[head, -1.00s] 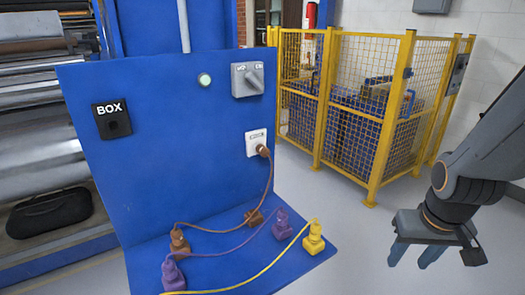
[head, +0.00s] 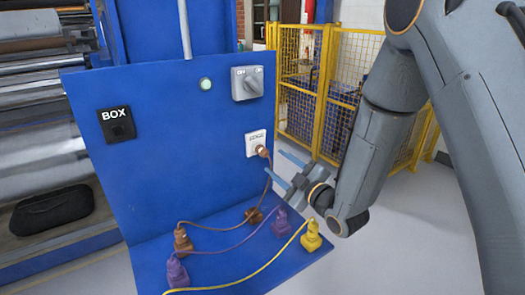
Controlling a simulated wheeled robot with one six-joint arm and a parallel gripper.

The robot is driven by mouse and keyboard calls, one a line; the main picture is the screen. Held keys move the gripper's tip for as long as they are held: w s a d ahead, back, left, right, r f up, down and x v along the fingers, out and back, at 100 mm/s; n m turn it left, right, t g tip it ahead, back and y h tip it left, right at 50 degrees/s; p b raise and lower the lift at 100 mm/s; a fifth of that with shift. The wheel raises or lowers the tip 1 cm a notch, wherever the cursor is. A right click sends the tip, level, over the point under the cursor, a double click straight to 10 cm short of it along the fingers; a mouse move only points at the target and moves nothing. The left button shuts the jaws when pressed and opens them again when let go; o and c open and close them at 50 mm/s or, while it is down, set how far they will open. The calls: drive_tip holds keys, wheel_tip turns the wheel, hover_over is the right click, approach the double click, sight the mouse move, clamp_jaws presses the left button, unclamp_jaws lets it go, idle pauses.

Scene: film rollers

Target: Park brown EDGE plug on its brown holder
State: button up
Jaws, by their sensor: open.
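The brown EDGE plug (head: 262,151) sits in the white socket (head: 255,137) on the upright blue panel. Its brown cable (head: 268,182) hangs down to the blue shelf. A brown piece (head: 254,215) on the shelf near the panel's foot looks like the brown holder. Another brown plug-like piece (head: 182,240) stands at the shelf's left, with the brown cable at it. My gripper (head: 281,169) is open and empty, just right of the EDGE plug, its fingers pointing left toward the panel. I cannot tell its exact distance from the plug.
Purple pieces (head: 280,222) and (head: 176,270) and a yellow plug (head: 311,237) stand on the shelf, with cables across it. A yellow mesh fence (head: 305,100) stands behind.

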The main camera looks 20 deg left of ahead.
sight(267, 155)
drive_tip(key=shift+a, duration=0.15)
drive_tip(key=shift+b+x, duration=1.1)
drive_tip(key=shift+x, duration=3.3)
drive_tip(key=shift+b, duration=0.35)
drive_tip(key=c, duration=1.1)
drive_tip(key=o, duration=1.6)
drive_tip(key=shift+c, duration=0.2)
drive_tip(key=shift+b+v, duration=1.15)
drive_tip(key=shift+v, duration=2.85)
